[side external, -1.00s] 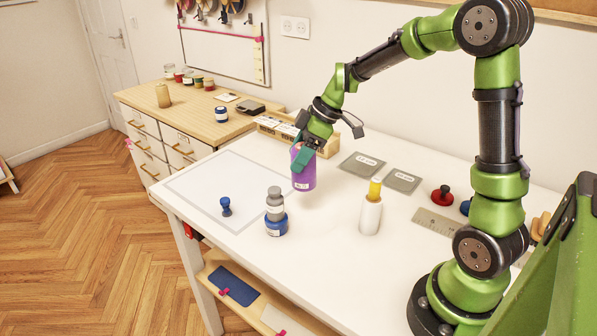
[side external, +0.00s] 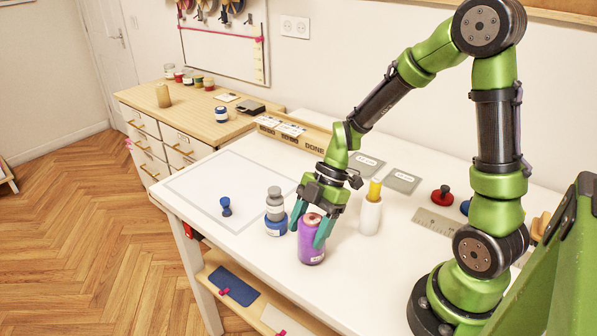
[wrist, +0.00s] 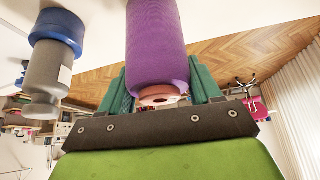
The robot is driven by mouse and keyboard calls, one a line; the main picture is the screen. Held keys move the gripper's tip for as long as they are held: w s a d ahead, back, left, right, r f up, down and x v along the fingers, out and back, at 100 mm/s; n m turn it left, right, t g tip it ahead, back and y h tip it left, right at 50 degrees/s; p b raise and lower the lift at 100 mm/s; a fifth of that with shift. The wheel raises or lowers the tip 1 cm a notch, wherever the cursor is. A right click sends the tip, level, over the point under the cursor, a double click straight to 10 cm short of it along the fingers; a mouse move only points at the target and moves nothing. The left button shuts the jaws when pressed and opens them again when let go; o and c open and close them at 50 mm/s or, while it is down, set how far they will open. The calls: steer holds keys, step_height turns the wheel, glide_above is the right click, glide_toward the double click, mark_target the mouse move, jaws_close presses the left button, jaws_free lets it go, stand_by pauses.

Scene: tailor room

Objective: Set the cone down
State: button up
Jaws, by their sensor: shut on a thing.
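A purple cone (side external: 312,252) of thread with a reddish top is upright between the teal fingers of my gripper (side external: 308,238), near the front of the white table. My gripper points down and is shut on the cone. The cone's base is at or just above the tabletop; I cannot tell if it touches. In the wrist view the purple cone (wrist: 157,45) sits between both fingers (wrist: 160,88).
A white cone with a yellow top (side external: 371,215) stands to the right. A small blue knob (side external: 226,207) is on the pale mat (side external: 205,180). A wooden DONE box (side external: 313,147) stands behind.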

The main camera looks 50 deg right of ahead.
steer(key=shift+f, duration=0.3)
steer(key=shift+f, duration=0.15)
steer(key=o, duration=1.2)
steer(key=shift+c, duration=0.2)
steer(key=w+v, duration=0.1)
steer(key=v, duration=1)
steer(key=s+a+r+m+t+h, duration=0.4)
steer(key=s+r+m+t, duration=0.2)
steer(key=m, duration=1.4)
step_height(320, 180, up, 3)
steer(key=shift+s+a+f+m, duration=0.2)
steer(key=shift+s+m, duration=0.1)
steer(key=shift+s, duration=0.6)
